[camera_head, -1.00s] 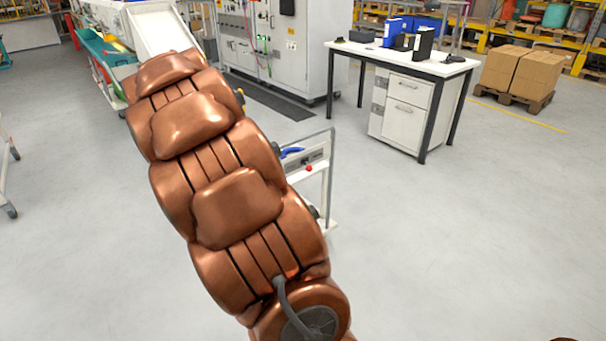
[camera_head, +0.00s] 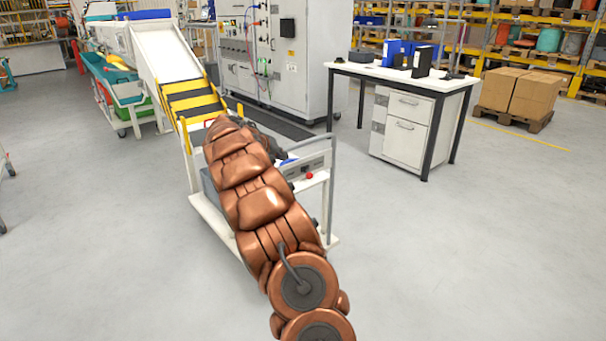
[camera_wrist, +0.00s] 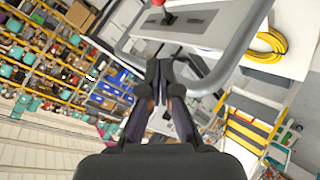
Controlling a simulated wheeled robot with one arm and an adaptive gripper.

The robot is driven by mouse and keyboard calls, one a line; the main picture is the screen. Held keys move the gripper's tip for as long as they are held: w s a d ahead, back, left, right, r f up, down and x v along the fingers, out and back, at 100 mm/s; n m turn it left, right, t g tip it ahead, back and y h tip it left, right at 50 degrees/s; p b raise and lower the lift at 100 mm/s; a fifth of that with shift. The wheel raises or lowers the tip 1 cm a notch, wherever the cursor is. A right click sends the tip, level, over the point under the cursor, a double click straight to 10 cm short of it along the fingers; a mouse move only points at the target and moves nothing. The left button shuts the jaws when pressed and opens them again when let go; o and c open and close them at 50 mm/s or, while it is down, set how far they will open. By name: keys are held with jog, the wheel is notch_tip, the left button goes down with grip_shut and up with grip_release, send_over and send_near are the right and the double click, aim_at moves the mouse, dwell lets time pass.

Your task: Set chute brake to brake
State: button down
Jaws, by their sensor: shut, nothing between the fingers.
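A grey-white panel (camera_head: 308,170) with a red knob (camera_head: 309,175) stands on the white cart at the chute's foot. A blue part (camera_head: 288,161) shows beside it, partly hidden by my arm. In the wrist view the panel (camera_wrist: 205,30) lies just beyond my gripper, with the red knob (camera_wrist: 157,2) at the top edge and a small dark lever-like part (camera_wrist: 169,19) in a slot. I cannot tell which part is the chute brake or read its setting. My gripper (camera_wrist: 160,68) is shut and empty, its tips near the grey tube rail (camera_wrist: 235,55); contact is unclear.
The white chute (camera_head: 172,58) with yellow-black stripes slopes down to the cart (camera_head: 329,241). A desk (camera_head: 440,82) with binders stands right, a grey cabinet (camera_head: 318,60) behind. A yellow coil (camera_wrist: 268,45) lies on a white surface.

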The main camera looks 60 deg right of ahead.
send_over(309, 176)
jog(key=w+a, duration=0.3)
jog(key=w, duration=0.1)
jog(key=shift+s+d+f+b, duration=0.1)
jog(key=shift+f+b, duration=0.1)
jog(key=shift+f, duration=1.3)
jog(key=shift+s+d+f+b, duration=0.1)
jog(key=shift+f+b, duration=0.05)
jog(key=shift+f, duration=1.3)
jog(key=shift+s+d+f+b, duration=0.25)
jog(key=shift+s+f, duration=0.2)
jog(key=shift+f, duration=0.35)
jog(key=shift+s+d+f+b, duration=0.15)
jog(key=shift+s+d+f, duration=0.25)
jog(key=shift+f, duration=0.35)
